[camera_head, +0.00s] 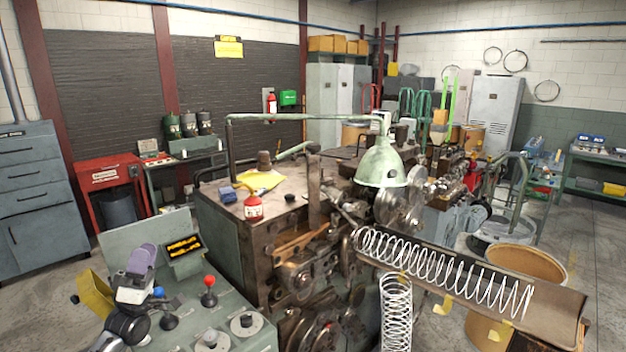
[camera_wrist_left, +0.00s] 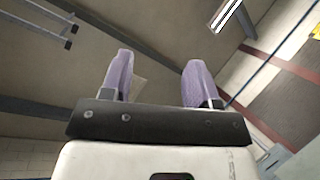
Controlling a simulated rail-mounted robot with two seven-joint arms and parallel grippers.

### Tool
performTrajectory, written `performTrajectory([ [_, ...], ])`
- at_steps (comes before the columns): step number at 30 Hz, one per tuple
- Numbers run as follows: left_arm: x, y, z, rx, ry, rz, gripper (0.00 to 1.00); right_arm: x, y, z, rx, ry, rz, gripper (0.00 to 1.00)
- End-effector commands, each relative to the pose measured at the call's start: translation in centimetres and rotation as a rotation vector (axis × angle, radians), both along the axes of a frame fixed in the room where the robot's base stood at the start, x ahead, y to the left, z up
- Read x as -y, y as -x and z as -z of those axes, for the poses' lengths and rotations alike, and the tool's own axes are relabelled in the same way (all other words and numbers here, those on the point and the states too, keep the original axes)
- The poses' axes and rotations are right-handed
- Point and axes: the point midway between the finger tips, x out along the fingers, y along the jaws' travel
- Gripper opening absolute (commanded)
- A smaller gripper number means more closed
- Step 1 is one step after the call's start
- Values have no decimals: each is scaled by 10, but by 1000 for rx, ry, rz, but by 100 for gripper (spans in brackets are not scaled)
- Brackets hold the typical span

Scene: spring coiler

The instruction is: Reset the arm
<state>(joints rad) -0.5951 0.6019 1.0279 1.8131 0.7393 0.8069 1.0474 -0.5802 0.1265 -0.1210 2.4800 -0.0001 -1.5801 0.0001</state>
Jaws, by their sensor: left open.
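My left gripper (camera_head: 141,262) is at the lower left in the head view, above the left part of the green control panel (camera_head: 238,333). Its purple fingers point upward. In the left wrist view the gripper (camera_wrist_left: 158,78) shows two purple fingers standing well apart with nothing between them; behind them are only ceiling and wall. My left arm below it is cut off by the bottom edge of the head view. My right gripper is in neither view.
The panel bears a red-knobbed lever (camera_head: 209,291), round dials and a lit display (camera_head: 184,246). The spring coiler (camera_head: 240,238) stands to its right, with a long coiled spring (camera_head: 450,270) on a chute. A red cabinet (camera_head: 105,174) stands behind at left.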

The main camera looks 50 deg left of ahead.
Motion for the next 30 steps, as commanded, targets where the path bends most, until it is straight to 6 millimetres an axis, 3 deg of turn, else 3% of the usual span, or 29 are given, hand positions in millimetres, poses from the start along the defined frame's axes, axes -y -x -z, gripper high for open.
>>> performTrajectory([
  [8,51,-96,68,-448,26,-11,55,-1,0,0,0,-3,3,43],
  [12,102,-144,130,-784,-27,-22,55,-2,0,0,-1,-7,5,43],
  [16,162,-170,195,-1127,-148,-30,55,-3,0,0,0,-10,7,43],
  [20,221,-170,255,-1441,-322,-38,55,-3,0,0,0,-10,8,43],
  [24,278,-147,305,-1741,-557,-43,55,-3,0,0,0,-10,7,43],
  [30,331,-100,341,-2041,-871,-44,55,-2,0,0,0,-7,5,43],
])
